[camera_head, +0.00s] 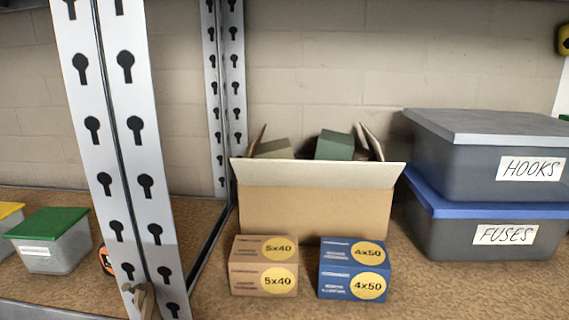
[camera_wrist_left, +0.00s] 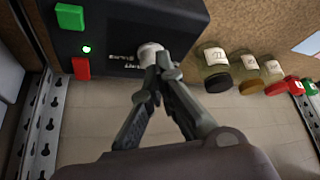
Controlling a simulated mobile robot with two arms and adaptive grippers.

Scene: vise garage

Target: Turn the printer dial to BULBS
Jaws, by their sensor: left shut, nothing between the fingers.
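In the left wrist view, tilted so that things look upside down, a dark box-shaped device (camera_wrist_left: 115,30), seemingly the printer, fills the upper middle. A pale round dial (camera_wrist_left: 150,49) sits at its lower right edge. My left gripper (camera_wrist_left: 157,70) is shut and empty, with its fingertips at the dial, overlapping it in view; I cannot tell if they touch it. White lettering beside the dial is too small and blurred to read, so the dial's setting cannot be told.
The device carries a green button (camera_wrist_left: 70,16), a red button (camera_wrist_left: 81,67) and a lit green lamp (camera_wrist_left: 86,49). Several labelled jars (camera_wrist_left: 216,68) stand beside it. The head view shows shelves with an open carton (camera_head: 310,205), HOOKS (camera_head: 480,160) and FUSES (camera_head: 470,220) bins, and an upright (camera_head: 125,150).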

